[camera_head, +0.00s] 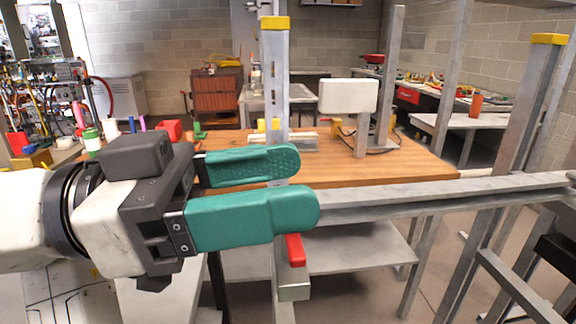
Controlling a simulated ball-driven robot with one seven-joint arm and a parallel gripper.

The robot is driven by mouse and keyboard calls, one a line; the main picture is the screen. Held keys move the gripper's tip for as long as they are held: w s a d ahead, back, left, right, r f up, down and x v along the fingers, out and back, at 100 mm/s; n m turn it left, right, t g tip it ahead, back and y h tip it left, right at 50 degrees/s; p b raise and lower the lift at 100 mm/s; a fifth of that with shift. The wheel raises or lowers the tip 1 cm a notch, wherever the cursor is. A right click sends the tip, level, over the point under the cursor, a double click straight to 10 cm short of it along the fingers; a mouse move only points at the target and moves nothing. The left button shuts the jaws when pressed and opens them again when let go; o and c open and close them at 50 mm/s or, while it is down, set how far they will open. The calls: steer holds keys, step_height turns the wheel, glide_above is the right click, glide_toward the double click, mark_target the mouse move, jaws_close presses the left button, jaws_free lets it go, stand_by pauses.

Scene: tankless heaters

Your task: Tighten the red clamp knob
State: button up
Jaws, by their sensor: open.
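My gripper (299,185) has two teal padded fingers and reaches in from the left. Its fingers are apart, with nothing seen between them except the metal post and table edge behind. A red piece (295,250), which looks like the clamp knob, shows just below the tip of the lower finger. It sits on the lower part of an upright metal post (275,80) with a yellow cap. The lower finger may cover the red piece's upper end. I cannot tell the distance in depth between finger and knob.
A horizontal metal rail (440,196) runs right from the post, in front of a wooden table (400,165). Another yellow-capped post (535,100) stands at right. A white box (347,96) on a stand is on the table. A grey shelf (360,250) lies below.

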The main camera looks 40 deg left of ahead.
steer(key=s+a+f+n+t+y+p, duration=0.25)
steer(key=a+f+n+y+p, duration=0.25)
steer(key=f+n+y+p, duration=0.6)
steer(key=w+y, duration=0.1)
steer(key=w, duration=0.2)
steer(key=w+r+m+b, duration=0.1)
steer(key=w, duration=0.3)
steer(key=w+r+m+y, duration=0.1)
steer(key=w, duration=0.3)
steer(key=shift+a+t+y+b, duration=0.25)
steer(key=shift+t+y+b, duration=0.05)
steer(key=shift+t, duration=0.05)
